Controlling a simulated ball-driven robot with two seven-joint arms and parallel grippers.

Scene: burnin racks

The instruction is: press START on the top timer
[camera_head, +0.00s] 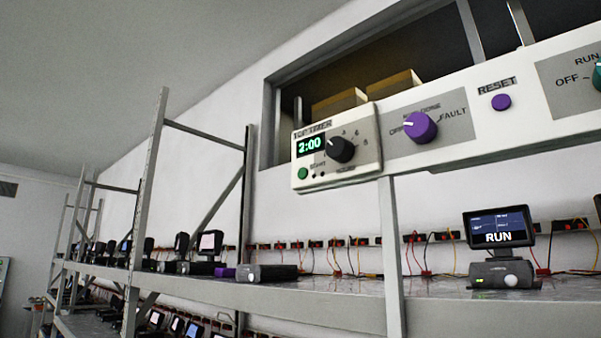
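The top timer (337,148) is a pale box at the left end of a long white panel. Its display (311,145) reads 2:00 in green. A black dial (341,150) with numbers around it sits right of the display. A green button (303,173) is at the timer's lower left, beside small print that seems to read START. Neither of my grippers shows in the head view.
The white panel (450,148) also carries a purple knob (420,127) and a purple RESET button (501,102). Below, a rack shelf (350,308) holds several small devices, including a screen reading RUN (499,228). A rack upright (391,255) stands below the timer's right end.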

